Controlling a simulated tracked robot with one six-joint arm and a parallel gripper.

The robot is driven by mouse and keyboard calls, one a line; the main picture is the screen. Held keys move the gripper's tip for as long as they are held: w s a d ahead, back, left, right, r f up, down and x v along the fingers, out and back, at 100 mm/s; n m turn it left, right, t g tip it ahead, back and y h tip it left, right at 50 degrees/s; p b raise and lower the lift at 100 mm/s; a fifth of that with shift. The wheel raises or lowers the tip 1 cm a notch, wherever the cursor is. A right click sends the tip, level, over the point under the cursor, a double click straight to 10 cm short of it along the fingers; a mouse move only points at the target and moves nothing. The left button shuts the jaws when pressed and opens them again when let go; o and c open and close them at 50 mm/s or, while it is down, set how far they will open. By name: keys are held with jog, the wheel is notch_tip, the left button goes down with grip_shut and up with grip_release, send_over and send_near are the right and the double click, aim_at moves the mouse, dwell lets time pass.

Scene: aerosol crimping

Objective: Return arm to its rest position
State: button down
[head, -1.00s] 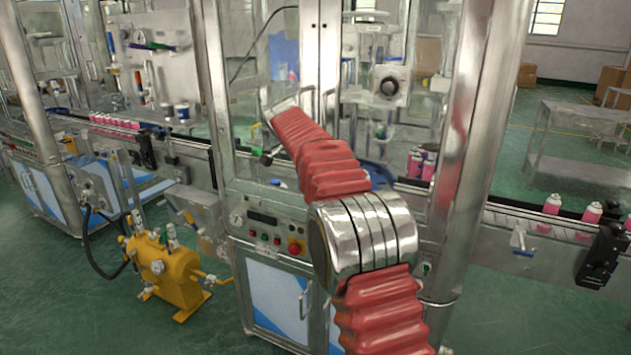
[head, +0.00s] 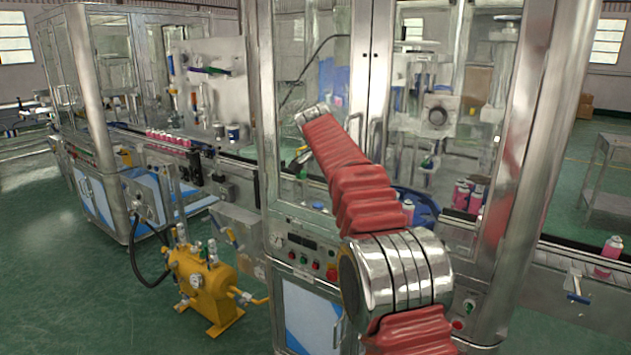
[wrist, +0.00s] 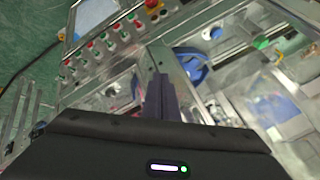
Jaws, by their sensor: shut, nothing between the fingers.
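My arm, in red ribbed sleeving with a silver elbow joint, reaches up in front of the glazed crimping cabinet (head: 322,285) in the head view. Its far end is near the cabinet's door frame, and my gripper's fingers cannot be made out there. In the wrist view my gripper (wrist: 160,98) shows as dark fingers close together, shut and empty. Beyond the fingers are a steel frame post and a blue curved part (wrist: 190,66). The cabinet's button panel (wrist: 105,42) is at the upper left there. I cannot tell the gap between the fingers and the post.
A yellow pressure vessel (head: 204,290) stands on the green floor left of the cabinet. Pink cans (head: 168,138) stand on the conveyor at the left, and another can (head: 608,250) is at the right. A steel table (head: 608,175) stands at the right. Open floor lies at the lower left.

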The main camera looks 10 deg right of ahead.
jog(key=s+a+f+n+g+y, duration=0.2)
jog(key=s+a+f+n, duration=0.1)
jog(key=s+f+n, duration=0.6)
jog(key=s+f+n+t+y, duration=0.1)
jog(key=s+n, duration=0.5)
jog(key=s, duration=3.5)
jog(key=shift+s+a+f+n+t+y, duration=0.3)
jog(key=shift+f+n+t+y, duration=0.1)
jog(key=shift+f+y, duration=0.3)
